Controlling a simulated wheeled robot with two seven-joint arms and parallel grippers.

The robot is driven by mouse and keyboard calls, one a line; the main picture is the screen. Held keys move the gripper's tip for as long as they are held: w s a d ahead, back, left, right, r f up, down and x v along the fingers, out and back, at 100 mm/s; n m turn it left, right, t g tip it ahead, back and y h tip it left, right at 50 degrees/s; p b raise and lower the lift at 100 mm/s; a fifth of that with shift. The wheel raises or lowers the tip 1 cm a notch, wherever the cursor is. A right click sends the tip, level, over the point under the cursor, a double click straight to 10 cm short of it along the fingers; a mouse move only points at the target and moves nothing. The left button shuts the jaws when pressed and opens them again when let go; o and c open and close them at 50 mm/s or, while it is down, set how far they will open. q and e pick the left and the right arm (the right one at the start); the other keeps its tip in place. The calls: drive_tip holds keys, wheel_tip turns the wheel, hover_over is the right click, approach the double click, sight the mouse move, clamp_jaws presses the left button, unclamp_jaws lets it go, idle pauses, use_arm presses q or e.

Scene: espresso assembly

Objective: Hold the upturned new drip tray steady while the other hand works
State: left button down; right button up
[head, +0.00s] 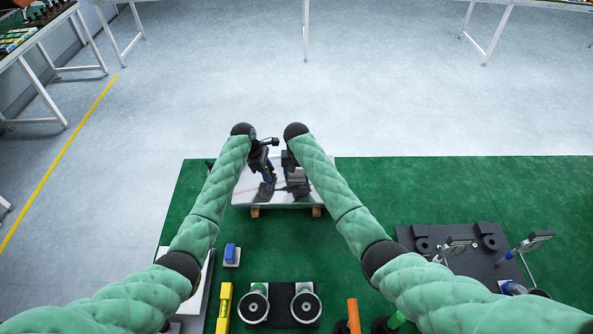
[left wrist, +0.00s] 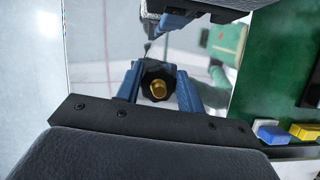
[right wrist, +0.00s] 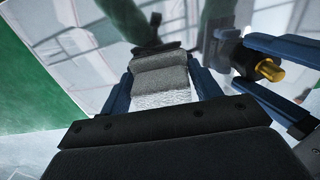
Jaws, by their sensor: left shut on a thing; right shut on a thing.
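The upturned drip tray (head: 247,197) is a shiny, mirror-like plate at the far side of the green mat, resting on wooden blocks. Its reflective face also fills the back of the left wrist view (left wrist: 90,50) and right wrist view (right wrist: 85,45). My left gripper (head: 268,180) is over the tray, its blue fingers shut on a black knob (left wrist: 147,74) with a brass stud (left wrist: 158,89). My right gripper (head: 297,182) is beside it, shut on a grey textured block (right wrist: 160,77). Whether the knob and the block touch the tray is unclear.
Wooden blocks (head: 255,212) show under the tray's near edge. On the green mat (head: 400,185) are a blue-topped block (head: 231,254), a yellow bar (head: 224,305), two round metal parts (head: 304,304), an orange cylinder (head: 353,315) and a dark plate with fittings (head: 478,265). Mat right of the tray is clear.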

sight(297, 188)
drive_tip(key=shift+s+r, duration=0.1)
drive_tip(key=shift+s, duration=1.3)
drive_tip(key=shift+s, duration=1.25)
drive_tip(key=shift+w, duration=0.1)
drive_tip(key=shift+w, duration=1.45)
drive_tip(key=shift+w, duration=0.1)
drive_tip(key=shift+w, duration=1.4)
